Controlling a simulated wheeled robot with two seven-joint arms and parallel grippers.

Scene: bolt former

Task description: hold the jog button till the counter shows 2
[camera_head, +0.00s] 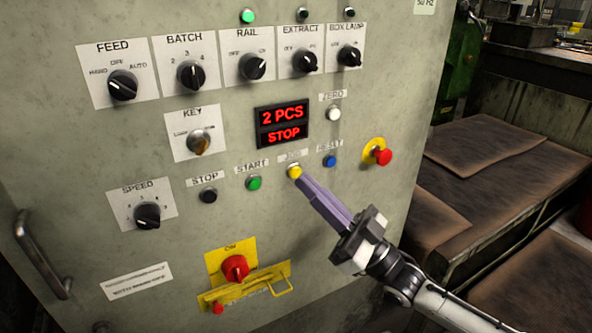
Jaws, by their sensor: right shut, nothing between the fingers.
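The yellow jog button (294,172) sits in the lower middle of the grey panel, under a label that is partly hidden. My right gripper (303,181) is shut and empty, its fingertips right at the button's lower right edge. I cannot tell whether they touch or press it. The counter display (282,124) above reads "2 PCS" in red, with "STOP" on the line below. My left gripper is not in view.
A green START button (254,183) and black STOP button (208,195) are to the left. A blue button (329,160), a white ZERO button (333,113) and a red emergency knob (382,156) are to the right.

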